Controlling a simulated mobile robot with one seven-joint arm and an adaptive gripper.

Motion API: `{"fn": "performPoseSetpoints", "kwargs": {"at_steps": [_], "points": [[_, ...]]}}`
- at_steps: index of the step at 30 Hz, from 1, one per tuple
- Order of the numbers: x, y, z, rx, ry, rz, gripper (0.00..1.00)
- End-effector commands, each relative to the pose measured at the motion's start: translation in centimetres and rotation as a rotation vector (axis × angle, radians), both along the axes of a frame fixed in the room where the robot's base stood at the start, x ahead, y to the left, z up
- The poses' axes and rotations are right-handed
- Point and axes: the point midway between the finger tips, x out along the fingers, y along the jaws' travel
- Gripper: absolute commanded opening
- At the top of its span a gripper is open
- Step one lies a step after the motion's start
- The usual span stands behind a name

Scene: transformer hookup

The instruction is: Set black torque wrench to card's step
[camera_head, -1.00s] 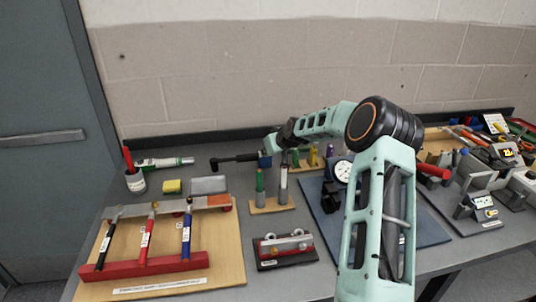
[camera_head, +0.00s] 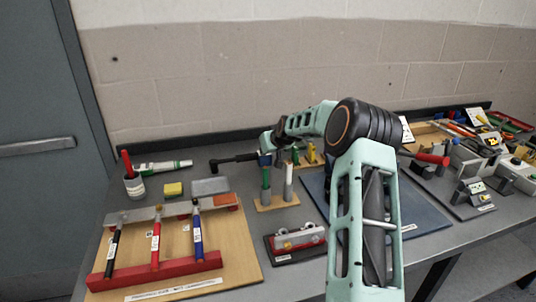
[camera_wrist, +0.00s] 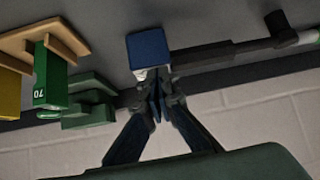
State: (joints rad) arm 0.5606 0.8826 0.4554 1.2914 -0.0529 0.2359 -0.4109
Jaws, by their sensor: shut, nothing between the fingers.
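The black-handled torque wrench (camera_head: 114,246) lies on the wooden board at the left of the bench in the head view. It lies beside a red-handled wrench (camera_head: 156,241) and a blue-handled wrench (camera_head: 198,232). My gripper (camera_wrist: 158,98) is shut and empty in the wrist view. The blue block and bar (camera_head: 235,158) are behind the board, well away from the black wrench. White cards (camera_head: 407,130) stand at the right, too small to read.
A green block marked 70 (camera_wrist: 50,85) is left of my gripper in the wrist view. My arm hides part of the mat.

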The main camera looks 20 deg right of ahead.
Motion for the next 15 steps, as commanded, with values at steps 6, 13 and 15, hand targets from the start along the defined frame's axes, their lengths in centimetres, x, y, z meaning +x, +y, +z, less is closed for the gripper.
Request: {"fn": "performPoseSetpoints", "kwargs": {"at_steps": [6,13,15], "points": [[0.06,0.39,-0.26,0.0,0.002,-0.004,0.0],[0.12,0.95,-0.59,-0.003,0.01,-0.046,0.0],[0.14,1.06,-0.57,-0.005,0.01,-0.075,0.0]]}}
